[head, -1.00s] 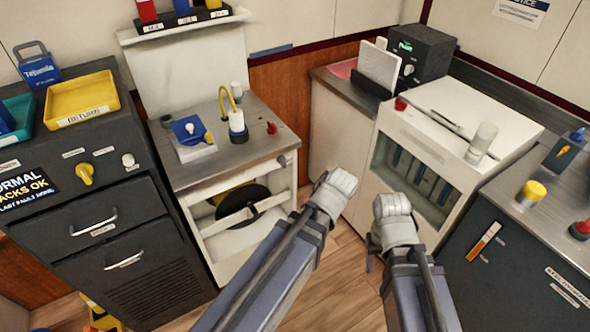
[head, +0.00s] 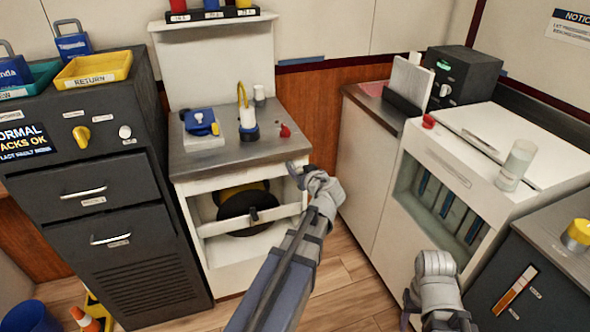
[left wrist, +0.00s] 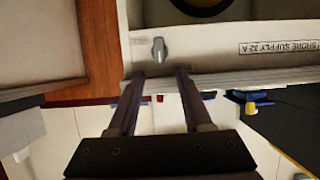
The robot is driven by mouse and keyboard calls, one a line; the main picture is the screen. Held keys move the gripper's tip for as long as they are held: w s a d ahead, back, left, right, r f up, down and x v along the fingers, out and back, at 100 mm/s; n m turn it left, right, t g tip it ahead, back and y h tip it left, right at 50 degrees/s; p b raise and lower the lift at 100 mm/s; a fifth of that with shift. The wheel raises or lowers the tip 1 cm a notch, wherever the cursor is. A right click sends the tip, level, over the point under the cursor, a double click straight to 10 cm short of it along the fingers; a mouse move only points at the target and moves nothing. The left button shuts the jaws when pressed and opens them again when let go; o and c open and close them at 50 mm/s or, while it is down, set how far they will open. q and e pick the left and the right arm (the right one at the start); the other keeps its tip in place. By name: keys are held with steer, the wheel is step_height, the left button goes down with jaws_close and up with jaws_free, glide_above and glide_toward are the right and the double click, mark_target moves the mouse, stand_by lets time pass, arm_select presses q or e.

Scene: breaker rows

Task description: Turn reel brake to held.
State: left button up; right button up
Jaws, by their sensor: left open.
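The cable reel (head: 240,222), black with yellow behind it, sits in the open bay of the white cabinet. A small grey knob (left wrist: 158,48), its long side upright in the picture, is on the white front panel (left wrist: 220,40) in the left wrist view. I read no brake label on it. My left gripper (head: 302,176) is at the right end of that panel in the head view. In the left wrist view its two fingers (left wrist: 160,74) are apart and empty, with the knob just beyond the tips. My right gripper (head: 428,275) is low at right; its fingertips are hidden.
A white rail (head: 240,218) crosses the bay before the reel. The metal counter (head: 235,147) above holds a red knob (head: 285,130) and a blue block (head: 200,121). The white unit (head: 480,160) stands at right. Wooden floor (head: 345,285) lies open between the cabinets.

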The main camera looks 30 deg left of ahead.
mark_target(293, 166)
arm_select(q)
steer(key=b+x, duration=0.2)
steer(key=x, duration=0.4)
steer(key=shift+w+f, duration=0.1)
steer(key=shift+f, duration=0.1)
steer(key=shift+w+a+f+b, duration=0.15)
steer(key=shift+w+a+b, duration=0.1)
steer(key=shift+a+b, duration=0.1)
steer(key=shift+c, duration=0.3)
jaws_close()
